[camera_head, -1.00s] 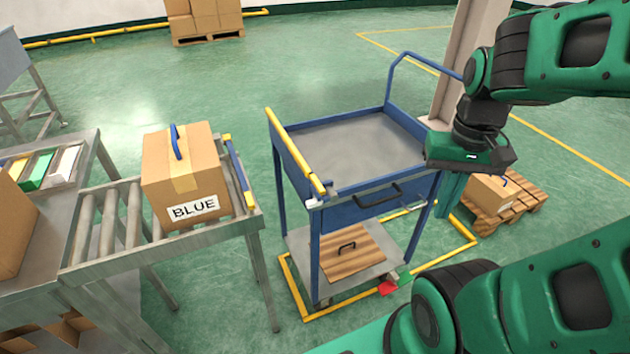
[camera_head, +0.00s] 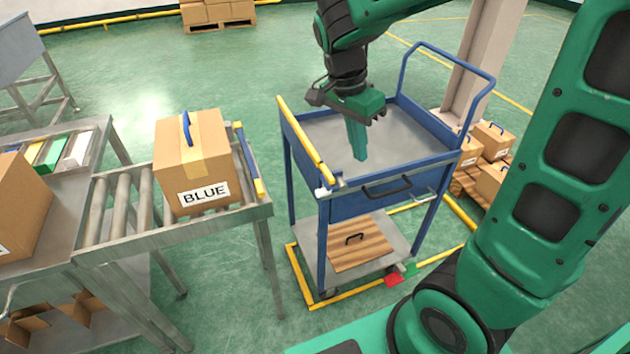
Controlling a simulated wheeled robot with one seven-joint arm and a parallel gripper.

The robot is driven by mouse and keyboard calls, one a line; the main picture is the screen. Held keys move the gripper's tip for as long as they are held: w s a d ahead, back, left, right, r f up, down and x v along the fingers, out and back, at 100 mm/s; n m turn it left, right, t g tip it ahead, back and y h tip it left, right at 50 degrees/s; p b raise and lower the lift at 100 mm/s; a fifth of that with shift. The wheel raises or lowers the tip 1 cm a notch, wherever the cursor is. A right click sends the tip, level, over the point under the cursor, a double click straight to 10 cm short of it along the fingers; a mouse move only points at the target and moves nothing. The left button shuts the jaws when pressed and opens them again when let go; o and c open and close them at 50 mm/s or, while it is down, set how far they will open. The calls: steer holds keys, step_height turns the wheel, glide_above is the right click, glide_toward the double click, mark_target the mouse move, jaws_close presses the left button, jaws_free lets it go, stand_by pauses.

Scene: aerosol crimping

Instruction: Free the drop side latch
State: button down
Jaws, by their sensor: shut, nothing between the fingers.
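A blue cart (camera_head: 345,205) stands in the middle with a grey top tray. Its left side carries a yellow-topped rail (camera_head: 304,142), which stands up along the tray edge. A small white piece, which looks like the latch (camera_head: 325,190), sits at the near end of this rail, at the cart's front left corner. My gripper (camera_head: 360,157) points down over the cart's tray, right of the yellow rail and behind the white piece. Its green fingers are together and hold nothing. It appears apart from the latch.
A carton marked BLUE (camera_head: 193,165) sits on the roller conveyor (camera_head: 165,239), left of the cart. A yellow and blue bar (camera_head: 247,160) closes the conveyor's end. A dark front handle (camera_head: 388,187) and a blue push handle (camera_head: 452,60) belong to the cart. Cartons (camera_head: 490,178) stand at right.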

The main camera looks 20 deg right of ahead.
mark_target(323, 190)
steer(key=w+a+f+m, duration=0.25)
steer(key=w+a, duration=0.25)
steer(key=a, duration=0.5)
steer(key=shift+m+h, duration=0.35)
steer(key=shift+h, duration=0.05)
steer(key=x, duration=0.9)
steer(key=shift+d+f, duration=0.2)
